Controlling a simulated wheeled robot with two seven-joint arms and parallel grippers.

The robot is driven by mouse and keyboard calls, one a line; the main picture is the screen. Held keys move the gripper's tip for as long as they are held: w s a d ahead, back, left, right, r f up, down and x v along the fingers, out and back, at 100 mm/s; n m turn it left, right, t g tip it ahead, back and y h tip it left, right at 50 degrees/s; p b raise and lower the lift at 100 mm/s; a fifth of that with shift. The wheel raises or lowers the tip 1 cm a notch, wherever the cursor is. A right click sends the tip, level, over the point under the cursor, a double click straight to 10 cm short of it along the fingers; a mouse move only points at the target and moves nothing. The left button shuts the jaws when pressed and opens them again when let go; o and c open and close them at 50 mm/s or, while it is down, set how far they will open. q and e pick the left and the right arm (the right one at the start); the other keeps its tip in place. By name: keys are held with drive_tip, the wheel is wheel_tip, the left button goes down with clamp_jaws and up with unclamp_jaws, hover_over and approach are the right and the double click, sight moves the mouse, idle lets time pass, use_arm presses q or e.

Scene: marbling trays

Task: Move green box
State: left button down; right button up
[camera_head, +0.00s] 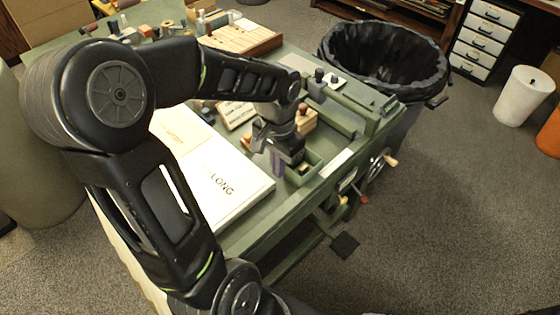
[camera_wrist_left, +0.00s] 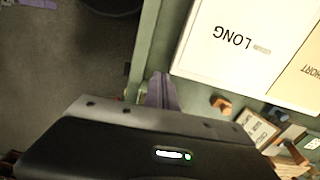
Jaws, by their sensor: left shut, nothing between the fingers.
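A small open green box (camera_head: 312,165) is at the right-hand side of the green table, just past the corner of the white LONG tray. My left gripper (camera_head: 279,168) points down beside the box's left end, its body overlapping part of the box in the head view. I cannot tell if they touch. In the left wrist view the gripper's purple-grey fingers (camera_wrist_left: 161,92) are together and empty; the box cannot be made out there. My right gripper is not in view.
The white tray marked LONG (camera_head: 240,198) lies left of the gripper and also shows in the left wrist view (camera_wrist_left: 232,75). Wooden blocks (camera_head: 306,117) stand behind the gripper. A black-lined bin (camera_head: 385,55) stands beyond the table.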

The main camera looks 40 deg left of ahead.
sight(295, 169)
use_arm(q)
wheel_tip(295, 169, down, 7)
drive_tip(key=w+p, duration=0.1)
drive_tip(key=w, duration=0.2)
drive_tip(key=shift+w, duration=0.5)
drive_tip(key=shift+w+d+f, duration=0.1)
drive_tip(key=shift+w, duration=1.05)
drive_tip(key=shift+s, duration=0.1)
